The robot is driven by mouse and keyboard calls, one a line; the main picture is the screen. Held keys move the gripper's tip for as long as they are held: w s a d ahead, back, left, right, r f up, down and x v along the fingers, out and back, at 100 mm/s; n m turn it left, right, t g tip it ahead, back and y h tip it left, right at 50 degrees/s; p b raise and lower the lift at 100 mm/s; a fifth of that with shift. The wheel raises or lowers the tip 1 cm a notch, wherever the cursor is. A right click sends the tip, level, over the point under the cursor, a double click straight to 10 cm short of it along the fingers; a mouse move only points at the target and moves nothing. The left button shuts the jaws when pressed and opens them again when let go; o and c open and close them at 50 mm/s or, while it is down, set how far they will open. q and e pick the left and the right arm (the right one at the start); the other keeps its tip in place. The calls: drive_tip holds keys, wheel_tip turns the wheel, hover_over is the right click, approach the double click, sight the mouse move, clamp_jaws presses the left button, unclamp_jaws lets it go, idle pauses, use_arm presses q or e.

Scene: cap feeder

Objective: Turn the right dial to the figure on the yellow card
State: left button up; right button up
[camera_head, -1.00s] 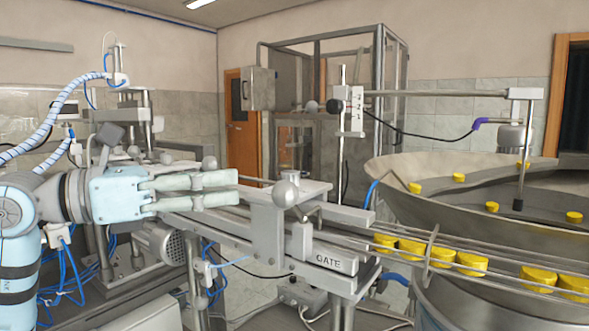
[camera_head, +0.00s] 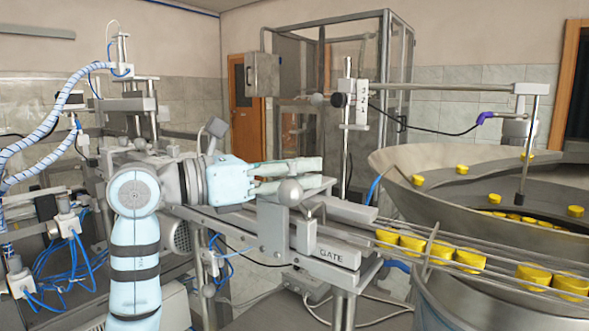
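My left gripper (camera_head: 322,172) points to the right above the rail marked GATE (camera_head: 333,253). Its two pale fingers stand apart with a narrow gap and nothing visible between them. The lower finger passes behind a grey ball knob (camera_head: 290,192); I cannot tell whether they touch. A small black knob (camera_head: 338,101) sits on the upright post beyond the fingertips; I cannot tell whether it is a dial. My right gripper is not in view.
Yellow caps (camera_head: 411,244) line the rail at the right, and more lie in the large steel bowl (camera_head: 400,185). A horizontal bar (camera_head: 440,88) spans above the bowl. A caged frame (camera_head: 393,60) stands behind. Cables and hoses crowd the left.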

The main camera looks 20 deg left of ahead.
use_arm(q)
clamp_jaws()
drive_tip(key=m+g+h+p, duration=0.1)
drive_tip(key=g+p, duration=0.1)
drive_tip(key=m+g+h+p, duration=0.1)
drive_tip(key=p, duration=0.1)
drive_tip(key=m+g+h+p, duration=0.1)
drive_tip(key=m+g+p, duration=0.1)
drive_tip(key=shift+r+g, duration=0.3)
drive_tip(key=shift+f+m+g+h+p, duration=0.15)
drive_tip(key=shift+m+g+h+p, duration=0.35)
drive_tip(key=shift+m+g+p, duration=0.55)
drive_tip(key=shift+g, duration=0.35)
drive_tip(key=shift+o, duration=1.5)
unclamp_jaws()
drive_tip(key=shift+f, duration=0.1)
drive_tip(key=shift+a, duration=0.1)
